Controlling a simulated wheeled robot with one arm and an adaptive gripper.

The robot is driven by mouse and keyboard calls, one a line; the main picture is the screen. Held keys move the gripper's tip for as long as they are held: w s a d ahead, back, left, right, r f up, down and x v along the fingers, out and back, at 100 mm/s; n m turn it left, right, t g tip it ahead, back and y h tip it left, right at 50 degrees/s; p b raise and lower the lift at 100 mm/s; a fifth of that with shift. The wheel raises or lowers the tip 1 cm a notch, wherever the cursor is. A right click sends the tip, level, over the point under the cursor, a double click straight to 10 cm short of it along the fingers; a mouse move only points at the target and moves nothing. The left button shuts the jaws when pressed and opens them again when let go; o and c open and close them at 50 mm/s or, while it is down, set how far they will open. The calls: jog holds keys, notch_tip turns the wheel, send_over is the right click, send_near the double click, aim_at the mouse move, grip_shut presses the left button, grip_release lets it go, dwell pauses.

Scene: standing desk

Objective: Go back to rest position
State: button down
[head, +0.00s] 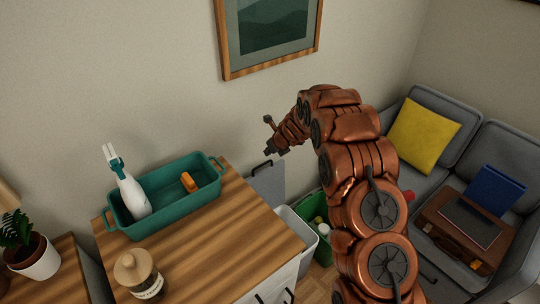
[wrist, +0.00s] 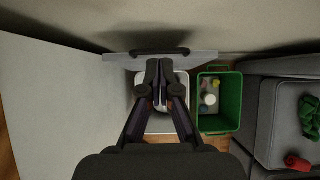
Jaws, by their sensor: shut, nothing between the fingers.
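My arm rises from the lower right of the head view and bends left. My gripper (head: 272,136) is at its end, in the air right of the wooden-topped cabinet. In the wrist view my gripper (wrist: 157,68) points down with its fingers together and nothing between them. Below it are a white bin (wrist: 180,122), partly hidden by the fingers, and a green bin (wrist: 219,127) with several small items inside.
A teal tray (head: 173,222) holding a white spray bottle (head: 133,194) and an orange item (head: 188,182) stands on the cabinet top (head: 230,240), near a jar (head: 138,272). A grey sofa (head: 470,120) with a yellow cushion (head: 424,135) and brown briefcase (head: 467,228) is at right.

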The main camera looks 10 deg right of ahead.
jog(key=shift+r, duration=0.1)
dwell(0.4)
jog(key=s+a+r+n+g, duration=0.2)
jog(key=s+r+n, duration=0.65)
jog(key=s, duration=0.35)
jog(key=s+a+r+n+g, duration=0.2)
jog(key=s+a+r+n, duration=0.1)
jog(key=s+r+n, duration=0.55)
jog(key=s+d+r+n+g+h, duration=0.1)
jog(key=s+n, duration=0.3)
jog(key=s, duration=0.8)
jog(key=s+d+r+n+g+h, duration=0.1)
jog(key=s+d+n, duration=0.3)
jog(key=s, duration=0.9)
jog(key=s+d+r+n+g+h, duration=0.1)
jog(key=s+n, duration=0.4)
jog(key=s, duration=0.8)
jog(key=shift+d+r+n+g, duration=0.3)
jog(key=shift+d+r+g, duration=0.3)
jog(key=shift+r, duration=0.55)
jog(key=shift+d, duration=0.1)
